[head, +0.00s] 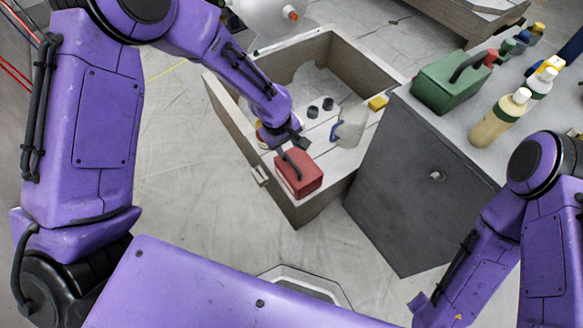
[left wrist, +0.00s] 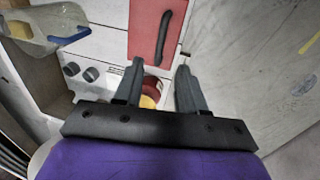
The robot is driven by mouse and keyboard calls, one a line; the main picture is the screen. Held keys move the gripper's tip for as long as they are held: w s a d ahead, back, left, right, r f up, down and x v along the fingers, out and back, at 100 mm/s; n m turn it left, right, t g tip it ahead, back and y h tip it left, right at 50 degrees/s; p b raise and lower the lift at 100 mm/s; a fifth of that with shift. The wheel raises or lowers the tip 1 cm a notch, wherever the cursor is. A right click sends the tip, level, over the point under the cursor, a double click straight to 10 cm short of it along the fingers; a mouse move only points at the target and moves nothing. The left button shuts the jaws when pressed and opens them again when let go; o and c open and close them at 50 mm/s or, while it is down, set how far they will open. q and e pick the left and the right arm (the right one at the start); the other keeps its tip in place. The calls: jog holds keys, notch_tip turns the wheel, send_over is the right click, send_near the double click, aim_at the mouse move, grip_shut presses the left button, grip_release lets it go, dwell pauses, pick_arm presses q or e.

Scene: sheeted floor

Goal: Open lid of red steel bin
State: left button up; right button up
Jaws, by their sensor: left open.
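A red box-shaped container (head: 299,174) with a black bar handle sits at the near corner of a wooden crate (head: 232,118). No other red bin is clear to me. My left gripper (head: 291,145) is over the crate, right at the container's far side in the head view. In the left wrist view, the red face and black handle of the container (left wrist: 146,28) lie just beyond the fingertips. The left gripper (left wrist: 157,78) is open, with nothing gripped between its fingers. Whether a fingertip touches the container is unclear. My right arm shows at the right edge, but its gripper does not.
A grey cabinet (head: 420,190) stands close on the right, carrying a green can (head: 446,84) and bottles (head: 497,120). Floor left of the crate is free.

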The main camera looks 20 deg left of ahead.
aim_at(293, 163)
pick_arm(q)
jog(key=b+x, duration=0.2)
jog(key=x, duration=0.8)
jog(key=shift+s+f, duration=0.1)
jog(key=shift+f, duration=0.05)
grip_shut()
